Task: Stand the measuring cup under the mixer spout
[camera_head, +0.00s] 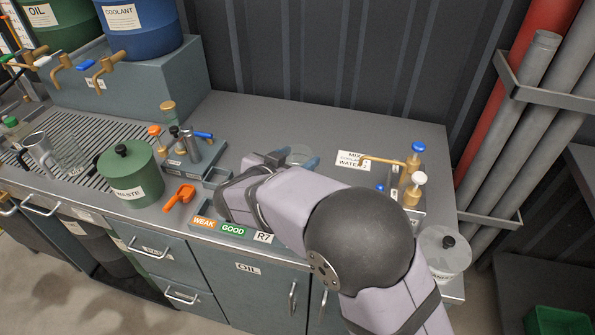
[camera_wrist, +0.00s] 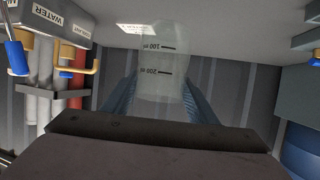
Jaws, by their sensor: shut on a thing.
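The measuring cup (camera_head: 300,152) is clear, with black volume marks that show in the wrist view (camera_wrist: 160,72). My gripper (camera_head: 294,160) is shut on it, with a blue finger on each side. My arm hides the cup's lower part in the head view, so I cannot tell whether it touches the bench. The mixer (camera_head: 411,174) stands to the right, with blue and white knobs. Its brass spout (camera_head: 378,160) points left toward the cup, over a white mix label (camera_head: 354,160). The cup is left of the spout, apart from it.
Bench top behind the cup is clear. To the left are an orange scoop (camera_head: 179,197), a green waste pot (camera_head: 130,172), a small tap stand (camera_head: 190,148) and a drain grate (camera_head: 88,129). A clear lidded jar (camera_head: 443,251) stands at the right front. Pipes (camera_head: 535,120) rise at right.

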